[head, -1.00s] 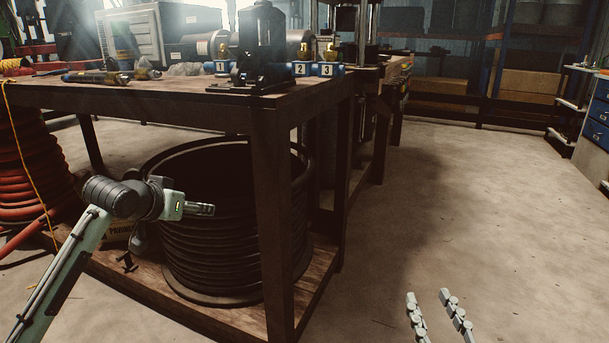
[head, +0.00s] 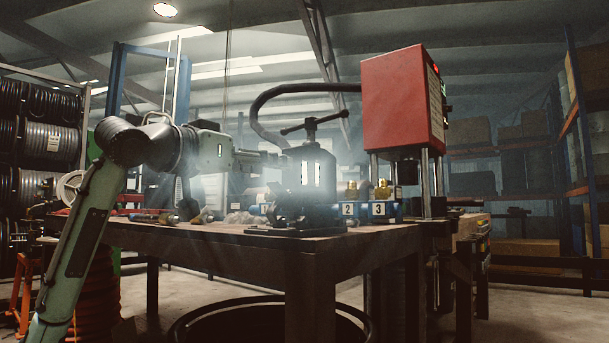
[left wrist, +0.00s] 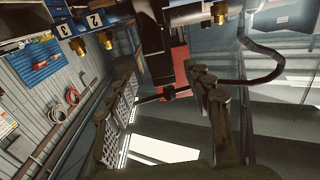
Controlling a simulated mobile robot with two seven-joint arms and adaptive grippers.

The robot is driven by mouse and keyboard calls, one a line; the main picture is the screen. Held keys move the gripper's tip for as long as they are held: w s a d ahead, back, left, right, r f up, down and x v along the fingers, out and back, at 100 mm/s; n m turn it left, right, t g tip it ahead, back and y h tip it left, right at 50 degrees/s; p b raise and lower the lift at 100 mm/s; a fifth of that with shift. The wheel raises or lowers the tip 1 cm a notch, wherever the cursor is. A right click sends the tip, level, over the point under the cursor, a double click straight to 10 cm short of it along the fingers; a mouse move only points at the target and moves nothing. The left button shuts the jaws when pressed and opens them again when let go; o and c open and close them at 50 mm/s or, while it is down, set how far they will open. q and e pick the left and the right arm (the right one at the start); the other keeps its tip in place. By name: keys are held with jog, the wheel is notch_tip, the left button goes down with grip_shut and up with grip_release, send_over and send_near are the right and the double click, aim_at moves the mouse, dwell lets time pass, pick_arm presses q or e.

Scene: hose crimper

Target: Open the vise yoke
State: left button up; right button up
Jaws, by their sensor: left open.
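The dark vise (head: 310,186) stands upright on the near corner of the workbench, with a T-shaped screw handle (head: 313,124) on top of its yoke. My left gripper (head: 262,159) is level with the vise's upper body, just to its left in the head view. In the left wrist view its two fingers are spread and empty, with the dark vise (left wrist: 153,45) and its handle (left wrist: 168,92) showing between and beyond them. Whether a finger touches the vise cannot be told. My right gripper is out of view.
Blue numbered blocks (head: 375,210) with brass fittings stand right of the vise. A red press (head: 403,98) with a dark hose rises behind them. Tools lie on the workbench (head: 260,243) at left. The space above the vise handle is clear.

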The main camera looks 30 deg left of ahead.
pick_arm(q)
jog(key=w, duration=0.7)
jog(key=shift+w+d, duration=0.25)
jog(key=shift+d, duration=0.05)
jog(key=shift+c, duration=0.5)
grip_shut()
